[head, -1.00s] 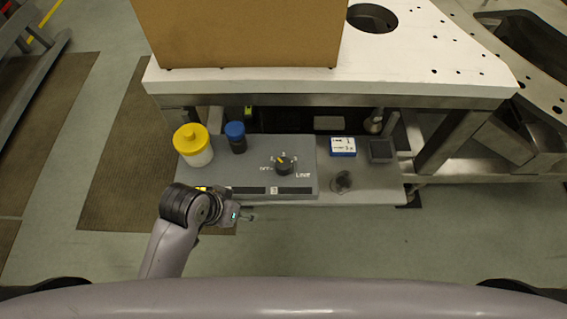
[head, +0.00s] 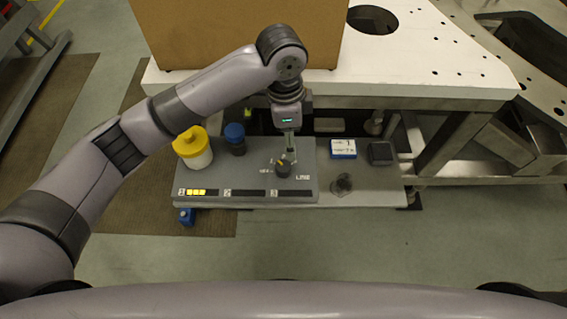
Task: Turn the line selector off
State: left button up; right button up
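The line selector is a dark round knob (head: 283,170) with a yellow pointer, on the grey panel (head: 222,172) marked OFF and LINE. The pointer aims up and to the left; its exact mark is too small to read. My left gripper (head: 290,156) points down from above, its fingertips right at the knob's far side and partly over its dial marks. I cannot tell whether it touches the knob. The fingers look narrow and close together, but their opening is unclear. My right gripper is not in view.
A blue-and-white box (head: 343,149), dark tray (head: 380,153) and dark round item (head: 342,185) lie to the right. The white plate (head: 420,75) and brown box (head: 215,35) overhang behind.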

aim_at(283, 166)
pick_arm(q)
jog(key=shift+y, duration=0.5)
jog(key=f, duration=0.5)
jog(key=w+a+f, duration=0.1)
jog(key=f, duration=0.4)
jog(key=f+p, duration=0.1)
jog(key=f, duration=0.4)
jog(key=shift+w+a+f, duration=0.25)
jog(key=shift+w+f, duration=0.1)
jog(key=shift+c, duration=0.5)
jog(key=c, duration=1.1)
